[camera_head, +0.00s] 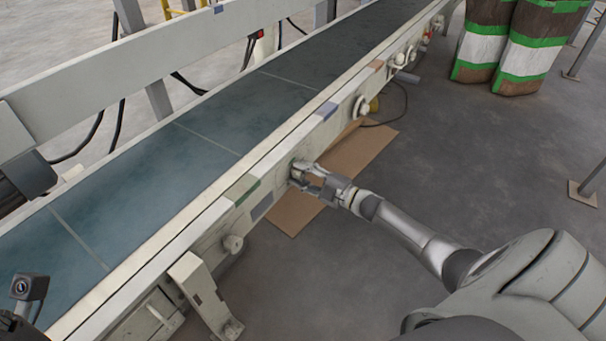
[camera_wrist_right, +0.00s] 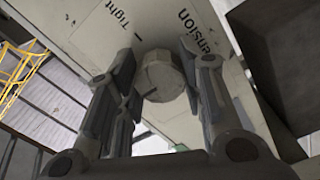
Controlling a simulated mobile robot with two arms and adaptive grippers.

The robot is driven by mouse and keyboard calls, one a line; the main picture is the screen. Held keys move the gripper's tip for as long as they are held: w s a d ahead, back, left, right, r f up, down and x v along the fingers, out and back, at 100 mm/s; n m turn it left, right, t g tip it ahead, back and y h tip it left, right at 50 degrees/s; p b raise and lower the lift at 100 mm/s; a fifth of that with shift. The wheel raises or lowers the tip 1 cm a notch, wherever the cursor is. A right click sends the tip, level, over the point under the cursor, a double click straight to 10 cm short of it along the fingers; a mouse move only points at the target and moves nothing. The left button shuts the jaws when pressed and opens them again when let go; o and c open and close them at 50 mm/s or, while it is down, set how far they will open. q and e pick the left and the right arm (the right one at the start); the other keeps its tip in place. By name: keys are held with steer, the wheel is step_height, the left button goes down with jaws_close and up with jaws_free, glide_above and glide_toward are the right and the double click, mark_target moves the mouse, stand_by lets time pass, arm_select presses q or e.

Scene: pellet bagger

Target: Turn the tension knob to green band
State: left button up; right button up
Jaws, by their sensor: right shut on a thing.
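The tension knob (camera_wrist_right: 160,78) is pale grey and faceted, on a light panel with the printed words "Tight" and "ension", the latter cut off. In the right wrist view it sits between the two fingers of my right gripper (camera_wrist_right: 158,80), which is shut on it. In the head view my right gripper (camera_head: 298,172) is against the near side of the conveyor frame, and it hides the knob. I cannot make out a green band on the knob's scale in either view. My left gripper is not in view.
The conveyor belt (camera_head: 160,165) runs diagonally, its side rail (camera_head: 215,200) bearing green and blue patches. Flat cardboard (camera_head: 345,160) lies on the floor behind my right gripper. Stacked bags (camera_head: 530,45) stand at upper right. Floor to the right of the conveyor is mostly clear.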

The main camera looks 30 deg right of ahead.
steer(key=o, duration=1)
steer(key=shift+o, duration=0.2)
steer(key=v, duration=1.2)
steer(key=shift+d+f, duration=0.1)
